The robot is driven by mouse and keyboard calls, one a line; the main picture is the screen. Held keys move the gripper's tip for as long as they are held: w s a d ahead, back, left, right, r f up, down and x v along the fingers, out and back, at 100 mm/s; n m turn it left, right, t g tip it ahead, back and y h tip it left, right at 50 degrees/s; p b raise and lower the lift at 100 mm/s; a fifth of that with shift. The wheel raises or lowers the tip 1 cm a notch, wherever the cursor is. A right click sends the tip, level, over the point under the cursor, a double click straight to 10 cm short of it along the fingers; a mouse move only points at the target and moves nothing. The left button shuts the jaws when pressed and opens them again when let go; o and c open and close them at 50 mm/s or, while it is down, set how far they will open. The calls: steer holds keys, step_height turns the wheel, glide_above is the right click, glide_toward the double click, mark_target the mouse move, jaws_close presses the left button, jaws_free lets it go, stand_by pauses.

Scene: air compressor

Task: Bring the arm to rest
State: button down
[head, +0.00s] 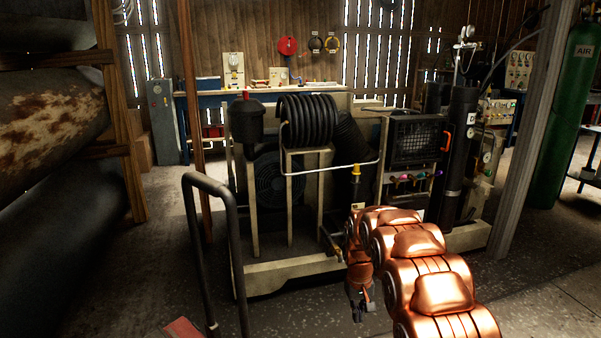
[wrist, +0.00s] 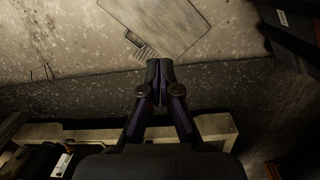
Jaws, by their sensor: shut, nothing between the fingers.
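My copper-coloured arm (head: 425,265) reaches from the lower right toward the air compressor (head: 290,272). My gripper (head: 360,303) points down in front of the compressor's base frame, above the floor. In the wrist view, the two dark fingers of my gripper (wrist: 160,75) are together at the tips, with nothing held. The speckled floor (wrist: 90,45) lies beyond the fingertips. Part of the compressor's pale base frame (wrist: 65,132) shows behind the fingers. My arm hides part of the compressor's front right.
A black handle rail (head: 235,235) stands left of the compressor. Rusty pipes (head: 45,110) fill the left side. A wooden post (head: 525,130) and a green AIR cylinder (head: 570,115) stand at right. A red object (head: 183,329) lies on the floor at lower left.

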steer(key=s+d+r+p, duration=0.1)
steer(key=s+r+p, duration=0.3)
steer(key=s+r, duration=0.45)
steer(key=s+r+m+p, duration=0.1)
steer(key=s+r+p, duration=0.35)
steer(key=r, duration=0.65)
steer(key=s+d+r+p, duration=0.1)
steer(key=s+r+p, duration=0.3)
steer(key=s+r, duration=0.4)
steer(key=s+r+p, duration=0.6)
steer(key=s+r, duration=0.2)
steer(key=s, duration=0.4)
steer(key=s+r+g+p, duration=0.1)
steer(key=s+r+p, duration=0.5)
steer(key=s, duration=0.7)
step_height(320, 180, up, 2)
steer(key=shift+r+m+y, duration=0.1)
steer(key=shift+m+y, duration=0.2)
steer(key=shift+m, duration=0.1)
